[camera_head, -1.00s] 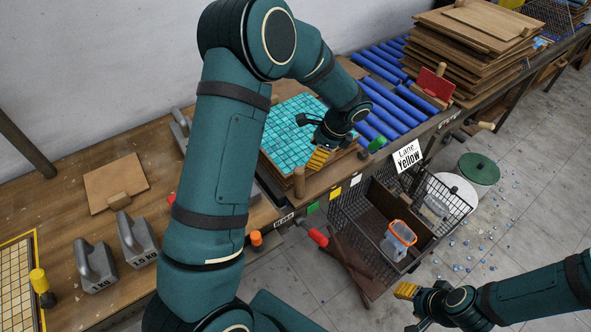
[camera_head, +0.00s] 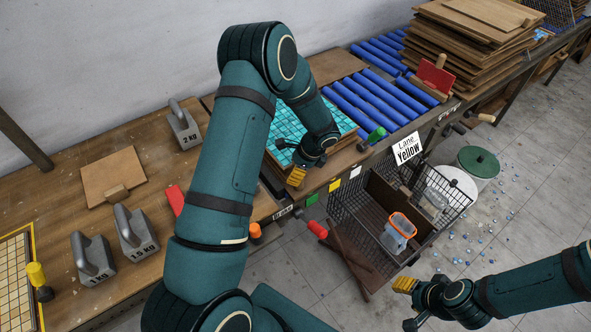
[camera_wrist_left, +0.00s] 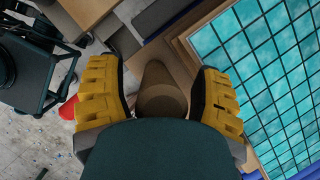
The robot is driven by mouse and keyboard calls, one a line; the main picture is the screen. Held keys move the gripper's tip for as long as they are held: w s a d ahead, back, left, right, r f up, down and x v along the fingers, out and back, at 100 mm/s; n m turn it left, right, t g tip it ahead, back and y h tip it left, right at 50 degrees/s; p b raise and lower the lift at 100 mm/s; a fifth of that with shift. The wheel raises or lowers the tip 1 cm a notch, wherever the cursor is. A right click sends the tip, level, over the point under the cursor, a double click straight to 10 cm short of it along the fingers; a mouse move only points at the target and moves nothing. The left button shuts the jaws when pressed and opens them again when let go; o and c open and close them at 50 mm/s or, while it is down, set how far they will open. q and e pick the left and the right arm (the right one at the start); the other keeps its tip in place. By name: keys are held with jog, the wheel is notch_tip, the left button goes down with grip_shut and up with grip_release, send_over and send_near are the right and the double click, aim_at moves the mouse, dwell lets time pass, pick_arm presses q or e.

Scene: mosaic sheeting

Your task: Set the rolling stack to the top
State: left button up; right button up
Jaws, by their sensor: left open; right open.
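The rolling stack (camera_head: 348,128) is a pile of wooden boards topped with a teal mosaic sheet, at the near end of the blue rollers (camera_head: 365,99). My left gripper (camera_head: 296,176) is at the stack's near left corner. In the left wrist view its open yellow fingers (camera_wrist_left: 160,98) stand on either side of a brown wooden knob (camera_wrist_left: 160,88), with the teal mosaic (camera_wrist_left: 275,70) to the right. The knob is hidden in the head view. My right gripper (camera_head: 404,285) is open and empty over the floor at lower right.
A tall stack of boards (camera_head: 470,40) stands beyond the rollers. Weights (camera_head: 134,232) and a wooden float (camera_head: 112,180) lie on the bench at left.

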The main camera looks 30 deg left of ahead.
pick_arm(q)
grip_shut()
dwell(0.4)
